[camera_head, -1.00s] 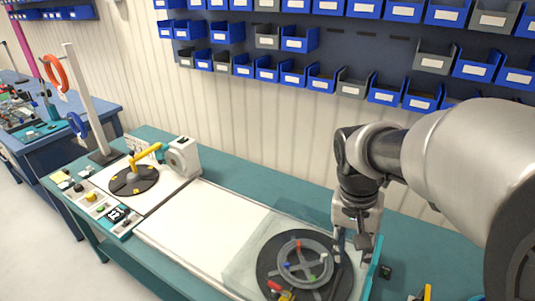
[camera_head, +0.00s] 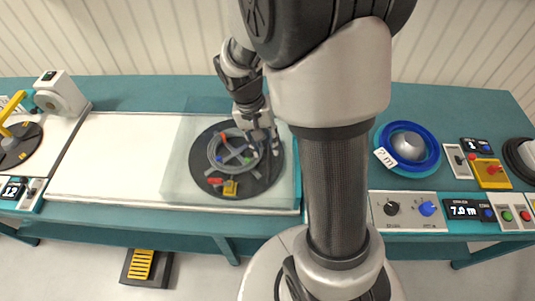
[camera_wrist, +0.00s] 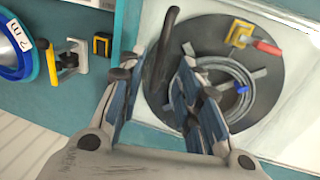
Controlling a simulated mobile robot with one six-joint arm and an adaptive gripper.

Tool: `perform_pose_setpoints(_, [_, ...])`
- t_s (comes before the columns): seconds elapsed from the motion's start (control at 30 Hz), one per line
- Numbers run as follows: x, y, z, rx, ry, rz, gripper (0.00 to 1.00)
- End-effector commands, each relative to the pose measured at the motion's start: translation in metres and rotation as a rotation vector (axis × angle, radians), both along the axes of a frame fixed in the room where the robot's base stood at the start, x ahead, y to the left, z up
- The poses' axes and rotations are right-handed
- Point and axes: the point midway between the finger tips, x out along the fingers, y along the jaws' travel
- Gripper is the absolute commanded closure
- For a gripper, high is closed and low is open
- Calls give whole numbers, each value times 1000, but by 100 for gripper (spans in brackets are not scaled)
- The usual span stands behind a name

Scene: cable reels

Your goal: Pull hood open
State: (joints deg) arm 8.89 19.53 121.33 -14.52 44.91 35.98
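The hood (camera_head: 180,168) is a clear box-like cover over a black turntable (camera_head: 270,172) that carries a grey ring of cable (camera_head: 213,158). It appears closed over the turntable. In the wrist view a dark, slightly curved bar, apparently the hood's handle (camera_wrist: 161,50), stands out near the turntable's left edge. My gripper (camera_head: 265,150) is over the right part of the hood, pointing down. In the wrist view my gripper (camera_wrist: 157,72) is open, with the bar in the gap between its fingers. I cannot tell whether either finger touches the bar.
Right of the hood lie a blue reel (camera_head: 430,150) with a grey dome and a control panel (camera_head: 408,210). A white board (camera_head: 120,150) extends left to a white device (camera_head: 62,95). A yellow pedal (camera_head: 141,264) is on the floor.

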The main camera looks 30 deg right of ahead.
Motion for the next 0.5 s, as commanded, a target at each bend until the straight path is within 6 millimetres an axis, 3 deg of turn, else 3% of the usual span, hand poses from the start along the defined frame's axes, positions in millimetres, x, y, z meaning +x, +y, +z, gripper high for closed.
perform_pose_setpoints(0.03, [-2,-2,-13,0,4,-2,68])
perform_pose_setpoints(0.2, [-4,-5,-35,1,2,0,68])
perform_pose_setpoints(0.5, [-5,-7,-44,1,0,1,68])
